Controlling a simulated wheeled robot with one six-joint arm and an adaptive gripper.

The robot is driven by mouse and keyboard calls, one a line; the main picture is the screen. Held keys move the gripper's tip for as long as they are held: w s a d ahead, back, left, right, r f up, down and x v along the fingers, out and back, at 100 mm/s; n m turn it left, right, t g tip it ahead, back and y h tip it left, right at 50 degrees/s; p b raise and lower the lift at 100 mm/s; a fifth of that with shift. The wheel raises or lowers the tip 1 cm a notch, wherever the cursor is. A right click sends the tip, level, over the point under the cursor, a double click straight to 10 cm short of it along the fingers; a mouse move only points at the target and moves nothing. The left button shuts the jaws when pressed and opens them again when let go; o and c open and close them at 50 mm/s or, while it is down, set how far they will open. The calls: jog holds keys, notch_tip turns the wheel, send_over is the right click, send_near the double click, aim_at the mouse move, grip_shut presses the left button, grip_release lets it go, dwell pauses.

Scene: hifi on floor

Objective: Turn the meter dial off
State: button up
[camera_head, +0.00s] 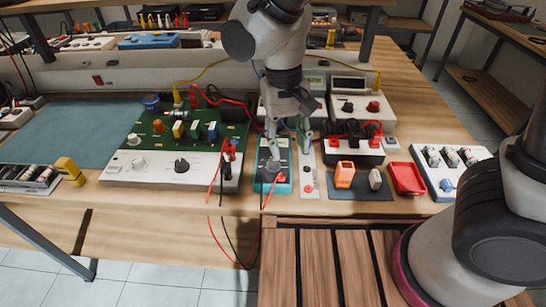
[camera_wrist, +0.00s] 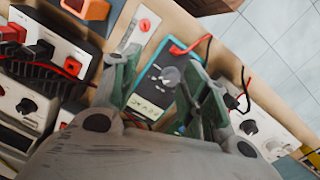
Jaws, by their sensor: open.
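The meter (camera_head: 271,182) is a dark box with a teal edge, lying on the workbench near its front edge. In the wrist view the meter (camera_wrist: 176,66) shows a grey round dial (camera_wrist: 168,76) and a small pale display (camera_wrist: 145,107). The dial's exact setting is too small to read. My gripper (camera_head: 287,160) points down over the meter in the head view. In the wrist view my gripper (camera_wrist: 158,82) has its two fingers apart, one on each side of the meter, with the dial between them. I cannot tell whether a finger touches the dial.
A green circuit board (camera_head: 185,128) with a white knob panel (camera_head: 160,166) stands left. A narrow white switch plate (camera_head: 307,170) lies close right, then an orange block (camera_head: 344,174) and a red tray (camera_head: 407,178). Red and black leads (camera_head: 212,190) hang over the bench's front edge.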

aim_at(273, 161)
jog(key=w+a+m, duration=0.1)
jog(key=a+m, duration=0.1)
jog(key=m, duration=0.1)
jog(key=shift+w+a+r+m+t+y, duration=0.1)
jog(key=shift+w+a+m+t+y, duration=0.2)
jog(key=shift+w+a+y, duration=0.1)
jog(key=shift+w+a+m, duration=0.1)
jog(key=shift+a+m, duration=0.15)
jog(key=shift+m, duration=0.75)
jog(key=shift+f, duration=0.2)
notch_tip(273, 161, down, 7)
jog(key=shift+f, duration=0.2)
jog(key=shift+c, duration=0.2)
grip_shut()
